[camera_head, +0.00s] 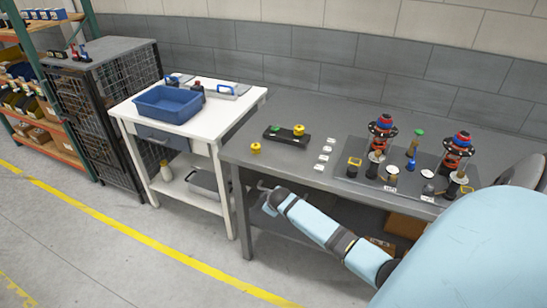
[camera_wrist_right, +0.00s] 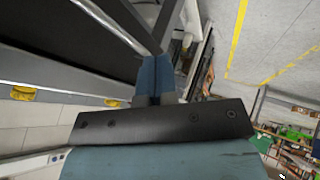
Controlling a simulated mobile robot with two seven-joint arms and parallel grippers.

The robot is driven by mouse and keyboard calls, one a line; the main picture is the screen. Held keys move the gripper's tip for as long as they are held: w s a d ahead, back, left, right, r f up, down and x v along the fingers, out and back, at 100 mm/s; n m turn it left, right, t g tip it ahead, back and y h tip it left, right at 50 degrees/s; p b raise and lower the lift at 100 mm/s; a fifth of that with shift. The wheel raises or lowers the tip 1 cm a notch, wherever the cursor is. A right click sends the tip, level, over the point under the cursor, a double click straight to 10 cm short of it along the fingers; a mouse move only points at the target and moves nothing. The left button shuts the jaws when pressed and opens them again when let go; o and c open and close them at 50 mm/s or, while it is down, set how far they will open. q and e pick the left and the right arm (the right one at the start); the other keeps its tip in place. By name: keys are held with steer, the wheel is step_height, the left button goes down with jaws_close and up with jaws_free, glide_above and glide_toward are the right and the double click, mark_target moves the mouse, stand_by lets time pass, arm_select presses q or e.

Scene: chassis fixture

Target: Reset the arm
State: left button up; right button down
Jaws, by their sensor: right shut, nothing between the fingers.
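My right arm comes in from the right in the head view, light blue with dark joints. Its gripper (camera_head: 268,200) is low in front of the grey table's left front corner, below the tabletop and apart from the parts on it. In the right wrist view the fingers (camera_wrist_right: 153,75) are together with nothing between them. My left gripper is in neither view.
The grey table (camera_head: 290,173) bears a fixture plate (camera_head: 405,180) with two red-and-black spring stacks, a black block (camera_head: 280,140) and a yellow knob (camera_head: 256,148). Left stands a white table (camera_head: 223,115) with a blue bin (camera_head: 168,105). The floor in front is clear.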

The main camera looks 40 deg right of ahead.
steer(key=v, duration=0.4)
steer(key=shift+a, duration=0.1)
